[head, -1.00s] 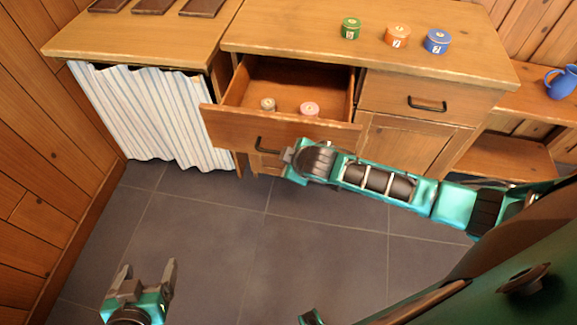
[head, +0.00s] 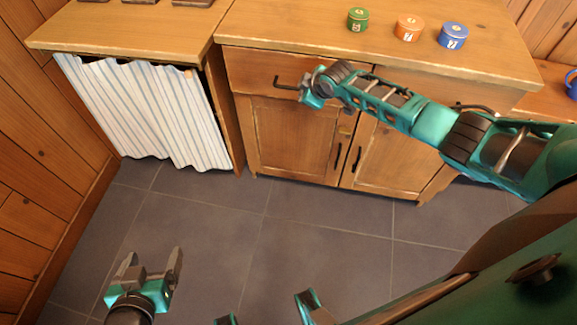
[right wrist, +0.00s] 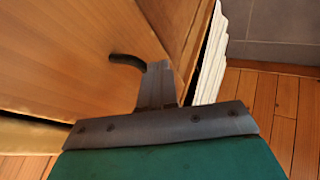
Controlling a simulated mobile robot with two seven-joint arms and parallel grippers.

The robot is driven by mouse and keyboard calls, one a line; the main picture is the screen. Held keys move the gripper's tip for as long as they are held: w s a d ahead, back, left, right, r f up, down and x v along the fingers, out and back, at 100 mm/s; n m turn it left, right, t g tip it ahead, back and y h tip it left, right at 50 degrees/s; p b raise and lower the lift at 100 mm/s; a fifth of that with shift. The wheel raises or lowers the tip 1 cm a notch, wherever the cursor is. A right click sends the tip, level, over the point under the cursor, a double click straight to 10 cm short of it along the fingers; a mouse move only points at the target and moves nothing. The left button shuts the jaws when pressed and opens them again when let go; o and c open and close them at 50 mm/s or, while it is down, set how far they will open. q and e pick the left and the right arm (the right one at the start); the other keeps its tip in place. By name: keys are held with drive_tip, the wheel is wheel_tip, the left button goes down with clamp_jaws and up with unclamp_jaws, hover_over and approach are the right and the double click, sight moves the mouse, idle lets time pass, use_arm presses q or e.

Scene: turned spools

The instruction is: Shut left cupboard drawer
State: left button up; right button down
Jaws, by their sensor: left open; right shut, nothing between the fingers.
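The left cupboard drawer (head: 250,69) is in the head view, its wooden front looking flush with the cupboard front and its inside hidden. Its dark handle (head: 284,83) shows just left of my right gripper (head: 306,92). The right gripper is shut and empty, its fingertips at the drawer front; in the right wrist view the shut fingers (right wrist: 156,80) are beside the dark handle (right wrist: 126,61). I cannot tell whether they touch the wood. My left gripper (head: 150,262) is open and empty over the floor at lower left.
My right arm crosses in front of the right drawer (head: 440,87). Two cupboard doors below look shut. A striped curtain (head: 150,112) hangs at left. The tiled floor (head: 230,225) is clear.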

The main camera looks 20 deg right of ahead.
use_arm(q)
drive_tip(key=shift+w+d+r, duration=0.1)
drive_tip(key=shift+w+d, duration=0.2)
drive_tip(key=shift+w, duration=0.1)
use_arm(e)
drive_tip(key=shift+w+d+r, duration=0.15)
drive_tip(key=shift+w+d, duration=0.35)
drive_tip(key=shift+w, duration=0.2)
drive_tip(key=shift+r, duration=0.1)
